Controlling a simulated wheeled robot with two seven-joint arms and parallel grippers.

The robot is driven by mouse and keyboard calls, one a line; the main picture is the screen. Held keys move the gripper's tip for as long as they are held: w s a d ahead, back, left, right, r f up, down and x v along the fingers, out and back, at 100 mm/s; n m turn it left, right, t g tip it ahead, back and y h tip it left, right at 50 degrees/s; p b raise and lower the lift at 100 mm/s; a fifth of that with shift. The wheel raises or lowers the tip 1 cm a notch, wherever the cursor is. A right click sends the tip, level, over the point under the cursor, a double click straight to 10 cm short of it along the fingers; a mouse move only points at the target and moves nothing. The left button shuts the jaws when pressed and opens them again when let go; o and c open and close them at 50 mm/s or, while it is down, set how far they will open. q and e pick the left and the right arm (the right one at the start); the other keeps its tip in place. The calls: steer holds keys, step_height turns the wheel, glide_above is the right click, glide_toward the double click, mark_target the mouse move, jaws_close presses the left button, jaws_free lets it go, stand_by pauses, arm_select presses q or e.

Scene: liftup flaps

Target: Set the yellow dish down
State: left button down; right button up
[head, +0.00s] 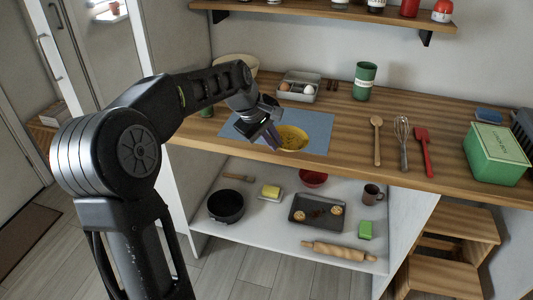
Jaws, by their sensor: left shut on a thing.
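The yellow dish (293,138) is a small round bowl over the blue mat (318,124) on the wooden counter. My left gripper (273,137) reaches in from the left and is shut on the dish's left rim. The dish looks tilted a little; I cannot tell whether its base touches the mat. The gripper hides part of the dish's left side. My right gripper is not in view.
A grey tray with eggs (300,88) and a green canister (364,80) stand behind the mat. A wooden spoon (377,138), whisk (402,140), red spatula (423,148) and green box (495,152) lie to the right. The mat's right part is clear.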

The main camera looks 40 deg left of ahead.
arm_select(q)
steer(key=a+r+n, duration=0.1)
steer(key=a+r+n+y, duration=0.1)
steer(key=a, duration=0.1)
steer(key=a+r+n, duration=0.1)
steer(key=shift+s+a+r+n+y, duration=0.25)
steer(key=shift+s+a+n+y, duration=0.15)
steer(key=shift+f, duration=2.55)
steer(key=shift+f, duration=0.1)
steer(key=shift+s+f, duration=0.1)
steer(key=shift+f, duration=2.15)
steer(key=c, duration=1.6)
jaws_free()
steer(key=shift+o, duration=0.2)
